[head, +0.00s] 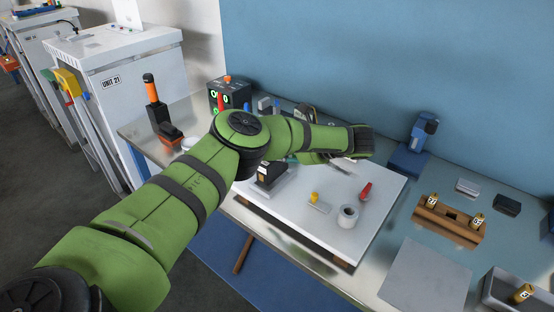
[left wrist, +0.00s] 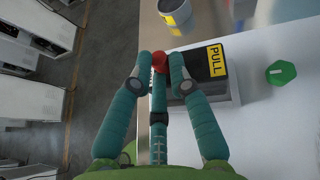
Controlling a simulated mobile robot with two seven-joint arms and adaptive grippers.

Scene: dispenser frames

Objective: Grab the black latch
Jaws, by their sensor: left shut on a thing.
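The black latch (head: 268,173) with a yellow PULL label sits on a grey block on the white board, just below my left forearm in the head view. In the left wrist view the black latch (left wrist: 203,66) lies right beside the right fingertip, which overlaps its edge; I cannot tell whether they touch. My left gripper (left wrist: 160,66) has its teal fingertips closed around a small red piece (left wrist: 159,58). A teal rod-like part runs back below this piece between the fingers. In the head view the fingertips are hard to make out. My right gripper is in neither view.
A green knob (left wrist: 281,72) is right of the latch. The white board (head: 300,222) also carries a tape roll (head: 348,216), a red-handled piece (head: 365,190) and a yellow-topped piece (head: 315,198). A wooden block (head: 447,226) stands right. The grey mat (head: 426,275) is bare.

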